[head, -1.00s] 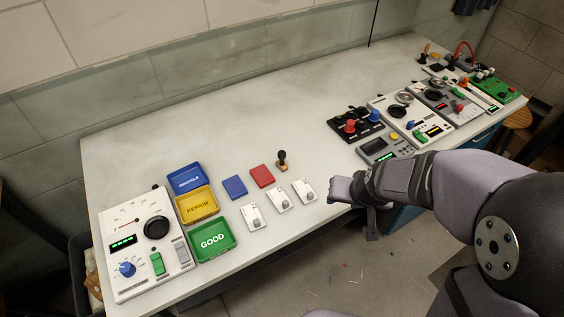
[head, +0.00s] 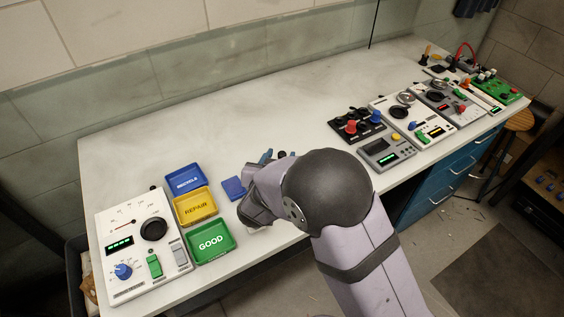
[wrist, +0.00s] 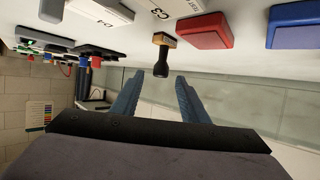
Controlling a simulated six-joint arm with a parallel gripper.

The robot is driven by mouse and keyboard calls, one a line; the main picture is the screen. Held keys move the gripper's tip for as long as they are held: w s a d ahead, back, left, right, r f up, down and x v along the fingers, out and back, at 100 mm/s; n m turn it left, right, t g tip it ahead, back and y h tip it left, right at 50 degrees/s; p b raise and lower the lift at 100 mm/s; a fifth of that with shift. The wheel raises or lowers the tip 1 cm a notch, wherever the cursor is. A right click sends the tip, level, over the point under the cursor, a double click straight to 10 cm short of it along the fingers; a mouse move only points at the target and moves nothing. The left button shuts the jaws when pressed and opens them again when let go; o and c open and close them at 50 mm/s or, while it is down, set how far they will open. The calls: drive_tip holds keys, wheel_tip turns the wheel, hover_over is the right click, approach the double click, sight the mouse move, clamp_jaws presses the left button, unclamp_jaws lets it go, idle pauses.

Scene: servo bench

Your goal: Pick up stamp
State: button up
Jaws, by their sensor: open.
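The stamp (wrist: 161,58) has a black handle and a wooden-gold base. It stands on the white bench top in the wrist view, which looks upside down. My gripper (wrist: 158,77) is open, with its two blue fingers apart and pointing toward the stamp. The stamp's handle shows between the fingertips in the picture, but I cannot tell whether it is within their reach. A red pad (wrist: 205,31) and a blue pad (wrist: 293,25) lie beside the stamp. In the head view my arm hides the stamp, and only the blue fingers (head: 273,157) show past it.
White modules stand near the stamp, one marked C3 (wrist: 155,9). Blue, yellow and green trays (head: 221,255) and a white meter panel (head: 184,278) are at the left. Several instruments (head: 386,154) stand at the right. The bench's back is clear.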

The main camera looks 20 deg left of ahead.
sight(283, 152)
drive_tip(key=shift+f+p+x, duration=0.1)
drive_tip(key=shift+p+x, duration=0.5)
drive_tip(key=shift+x, duration=1.25)
drive_tip(key=shift+f+p+x, duration=0.15)
drive_tip(key=shift+p+x, duration=0.4)
drive_tip(key=shift+x, duration=1.25)
drive_tip(key=shift+s, duration=0.1)
clamp_jaws()
